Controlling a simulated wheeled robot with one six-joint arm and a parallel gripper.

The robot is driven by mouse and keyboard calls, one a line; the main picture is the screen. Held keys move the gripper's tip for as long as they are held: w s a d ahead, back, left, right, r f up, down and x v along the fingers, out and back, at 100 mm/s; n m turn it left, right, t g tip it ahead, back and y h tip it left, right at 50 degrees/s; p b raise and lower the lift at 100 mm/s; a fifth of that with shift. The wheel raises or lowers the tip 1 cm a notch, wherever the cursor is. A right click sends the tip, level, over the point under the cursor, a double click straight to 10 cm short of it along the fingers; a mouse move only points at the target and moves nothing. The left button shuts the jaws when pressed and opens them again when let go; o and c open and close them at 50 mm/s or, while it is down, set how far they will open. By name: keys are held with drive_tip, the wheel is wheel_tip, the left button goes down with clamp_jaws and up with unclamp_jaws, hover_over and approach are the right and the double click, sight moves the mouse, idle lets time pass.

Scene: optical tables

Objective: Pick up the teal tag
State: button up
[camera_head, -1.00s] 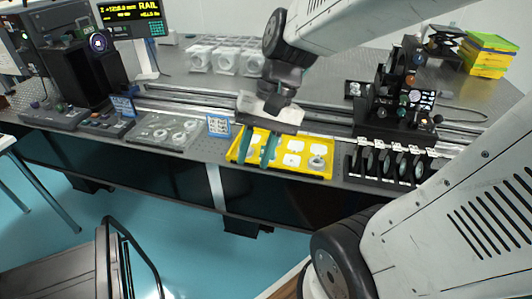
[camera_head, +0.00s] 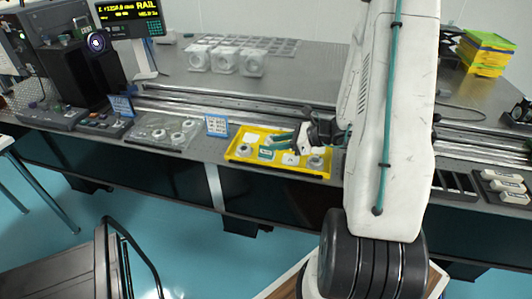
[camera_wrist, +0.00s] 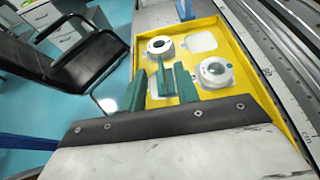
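The teal tag (camera_head: 266,154) lies in the yellow tray (camera_head: 236,157), near its left middle. My gripper (camera_head: 280,141) is over the tray, tilted, with its teal fingers pointing left, close above the tag. In the wrist view the yellow tray (camera_wrist: 268,107) lies below my gripper (camera_wrist: 160,76). Its two teal fingers stand apart, and a narrow teal shape, seemingly the tag (camera_wrist: 162,78), shows between them. Contact between fingers and tag cannot be told. The fingers hide part of the tray floor.
White ring parts (camera_wrist: 159,45) and (camera_wrist: 214,71) sit in the tray. A blue label stand (camera_head: 217,125) and a clear tray of rings (camera_head: 160,131) are to its left. Metal rails (camera_head: 240,103) run behind. My arm hides the table right of the tray.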

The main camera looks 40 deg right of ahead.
sight(266, 151)
drive_tip(key=x, duration=0.7)
clamp_jaws()
